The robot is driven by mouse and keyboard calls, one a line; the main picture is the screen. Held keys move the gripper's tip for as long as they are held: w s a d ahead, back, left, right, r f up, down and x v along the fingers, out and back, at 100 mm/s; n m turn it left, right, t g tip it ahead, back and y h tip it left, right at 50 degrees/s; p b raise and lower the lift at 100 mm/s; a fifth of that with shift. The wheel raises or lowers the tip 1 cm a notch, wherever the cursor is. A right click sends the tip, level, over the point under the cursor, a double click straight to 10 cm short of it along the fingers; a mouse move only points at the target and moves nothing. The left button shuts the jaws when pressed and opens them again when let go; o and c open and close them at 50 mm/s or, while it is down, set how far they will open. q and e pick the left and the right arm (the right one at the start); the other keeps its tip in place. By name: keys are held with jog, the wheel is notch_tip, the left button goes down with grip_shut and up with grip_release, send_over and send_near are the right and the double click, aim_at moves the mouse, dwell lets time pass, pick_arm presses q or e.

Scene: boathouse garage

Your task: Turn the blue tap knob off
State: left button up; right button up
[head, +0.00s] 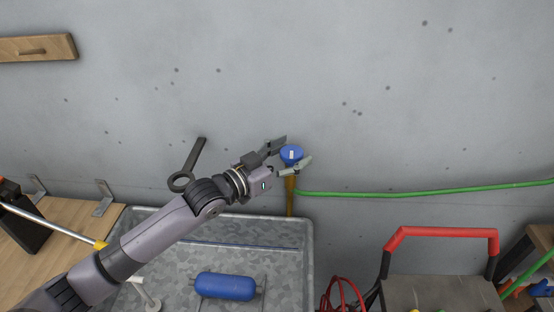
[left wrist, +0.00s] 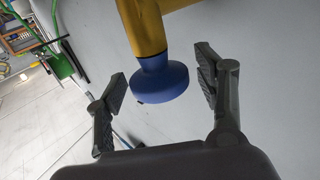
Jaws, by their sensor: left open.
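The blue tap knob (head: 291,153) sits on a brass-yellow tap on the grey wall, above the back edge of a metal basin. My left gripper (head: 288,153) is open at the knob, with one finger on the far upper side and one on the near lower side. In the left wrist view the knob (left wrist: 160,82) lies between the two open fingers, with gaps at both sides. The yellow tap body (left wrist: 143,27) runs behind it. The knob carries a small white mark in the head view. My right gripper is not in view.
A green hose (head: 420,192) runs right from the tap along the wall. The galvanised basin (head: 305,262) holds a blue cylinder (head: 225,287). A toolbox with a red handle (head: 440,232) stands at right. A wooden bench (head: 60,225) is at left.

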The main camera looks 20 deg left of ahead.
pick_arm(q)
jog(key=v, duration=1.1)
jog(key=shift+s+a, duration=0.2)
